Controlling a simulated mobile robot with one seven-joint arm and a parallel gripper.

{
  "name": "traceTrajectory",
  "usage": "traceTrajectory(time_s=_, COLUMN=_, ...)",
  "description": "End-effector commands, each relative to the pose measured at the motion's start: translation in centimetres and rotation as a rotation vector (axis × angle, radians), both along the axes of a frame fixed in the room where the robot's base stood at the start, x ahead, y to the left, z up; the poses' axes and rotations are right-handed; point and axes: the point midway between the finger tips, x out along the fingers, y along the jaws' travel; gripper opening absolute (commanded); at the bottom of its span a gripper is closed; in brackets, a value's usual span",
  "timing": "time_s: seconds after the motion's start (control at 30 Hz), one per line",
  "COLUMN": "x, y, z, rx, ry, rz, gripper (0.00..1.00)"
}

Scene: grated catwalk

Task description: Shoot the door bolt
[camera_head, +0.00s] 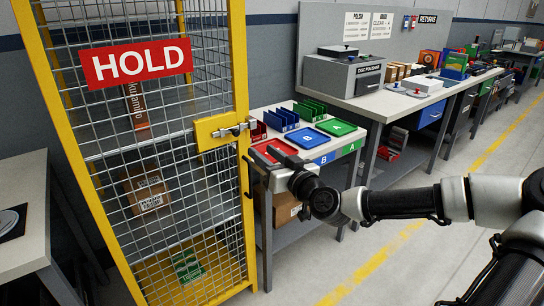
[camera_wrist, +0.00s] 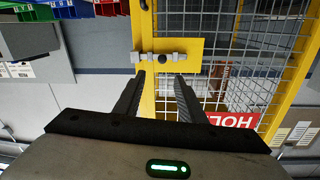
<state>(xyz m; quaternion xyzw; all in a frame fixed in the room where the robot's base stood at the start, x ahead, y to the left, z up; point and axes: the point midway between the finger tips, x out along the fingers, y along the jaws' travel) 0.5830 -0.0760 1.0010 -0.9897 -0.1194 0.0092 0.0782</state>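The door bolt (camera_head: 235,130) is a silver bar with a small dark knob, lying level on a yellow plate (camera_head: 213,134) of the yellow-framed mesh door (camera_head: 170,160). The bolt also shows in the wrist view (camera_wrist: 172,57), where the scene appears upside down. I cannot tell how far its bar reaches into the keeper. My gripper (camera_head: 267,157) is below and right of the bolt in the head view. In the wrist view my gripper (camera_wrist: 159,76) has its two fingers apart, empty, with the tips pointing toward the bolt and short of it.
A dark door handle (camera_head: 249,177) is on the door frame below the bolt. A red HOLD sign (camera_head: 136,62) hangs on the mesh. A small table (camera_head: 345,143) with colored trays and bins stands close behind my gripper. Open floor (camera_head: 400,250) lies at the right.

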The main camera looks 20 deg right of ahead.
Motion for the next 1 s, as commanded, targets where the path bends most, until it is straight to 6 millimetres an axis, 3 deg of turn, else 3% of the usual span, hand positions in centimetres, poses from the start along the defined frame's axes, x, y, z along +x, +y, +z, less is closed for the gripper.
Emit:
traceTrajectory(time_s=0.1, x=-1.9, y=-0.6, z=0.1, rx=0.000, ry=0.000, rz=-0.003, gripper=0.37)
traceTrajectory(time_s=0.27, x=-3.1, y=-0.8, z=0.0, rx=0.000, ry=0.000, rz=-0.001, gripper=0.37)
traceTrajectory(time_s=0.77, x=-3.3, y=-0.7, z=-0.1, rx=-0.002, ry=0.001, rz=0.001, gripper=0.37)
traceTrajectory(time_s=0.87, x=-3.2, y=0.6, z=-1.1, rx=-0.030, ry=0.026, rz=0.032, gripper=0.37)
traceTrajectory(time_s=1.0, x=-3.2, y=5.8, z=-5.3, rx=-0.161, ry=0.128, rz=0.162, gripper=0.37)
